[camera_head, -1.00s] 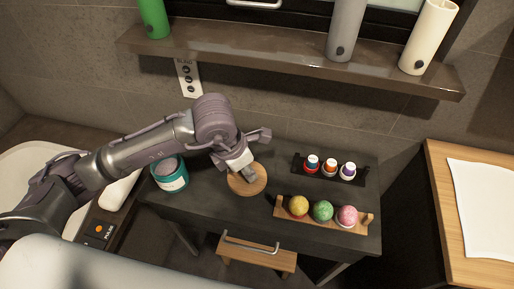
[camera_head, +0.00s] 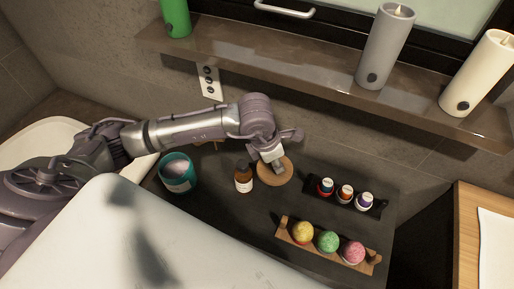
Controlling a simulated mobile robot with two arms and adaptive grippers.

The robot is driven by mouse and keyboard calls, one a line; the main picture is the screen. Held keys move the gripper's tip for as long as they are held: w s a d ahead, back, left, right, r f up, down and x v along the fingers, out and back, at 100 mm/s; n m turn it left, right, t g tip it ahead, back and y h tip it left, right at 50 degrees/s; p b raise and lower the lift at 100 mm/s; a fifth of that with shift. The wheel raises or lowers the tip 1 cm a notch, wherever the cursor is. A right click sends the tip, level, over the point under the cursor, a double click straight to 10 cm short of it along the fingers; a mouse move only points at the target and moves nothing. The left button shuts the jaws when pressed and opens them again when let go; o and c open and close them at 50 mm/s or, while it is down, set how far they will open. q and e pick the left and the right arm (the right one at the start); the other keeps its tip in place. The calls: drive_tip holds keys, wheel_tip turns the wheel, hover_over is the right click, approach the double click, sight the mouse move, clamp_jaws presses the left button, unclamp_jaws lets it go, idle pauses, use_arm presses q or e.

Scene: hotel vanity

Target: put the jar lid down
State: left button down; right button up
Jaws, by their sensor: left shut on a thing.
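The jar lid (camera_head: 269,181) is a round, flat wooden disc near the back middle of the dark vanity top. My left gripper (camera_head: 277,166) comes in from the left, is above the lid and is shut on it at its top. I cannot tell whether the lid touches the vanity top. A teal open jar (camera_head: 178,181) with pale contents stands to the left. My right gripper is not in view.
An amber bottle (camera_head: 244,179) with a white label stands just left of the lid. A black rack of small bottles (camera_head: 378,209) and a wooden tray (camera_head: 284,221) of coloured balls lie to the right. A shelf (camera_head: 300,72) with candles overhangs the back.

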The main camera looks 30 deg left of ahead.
use_arm(q)
drive_tip(key=w+a+f, duration=0.1)
drive_tip(key=a, duration=0.1)
drive_tip(key=a+f, duration=0.1)
drive_tip(key=a, duration=0.1)
drive_tip(key=w+a+f, duration=0.1)
drive_tip(key=shift+w+a+f+p, duration=0.1)
drive_tip(key=shift+w+a+p, duration=0.2)
drive_tip(key=shift+a+p, duration=0.1)
drive_tip(key=a+f, duration=0.1)
drive_tip(key=w+a+f, duration=0.1)
drive_tip(key=shift+w+a+p, duration=0.15)
drive_tip(key=shift+a+p, duration=0.2)
drive_tip(key=shift+a, duration=0.05)
drive_tip(key=shift+w+a+f, duration=0.15)
drive_tip(key=shift+a+f, duration=0.1)
drive_tip(key=shift+f, duration=0.1)
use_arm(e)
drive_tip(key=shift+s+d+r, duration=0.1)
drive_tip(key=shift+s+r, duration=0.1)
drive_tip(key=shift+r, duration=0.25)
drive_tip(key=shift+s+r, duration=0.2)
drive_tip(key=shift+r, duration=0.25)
use_arm(q)
drive_tip(key=shift+d, duration=0.1)
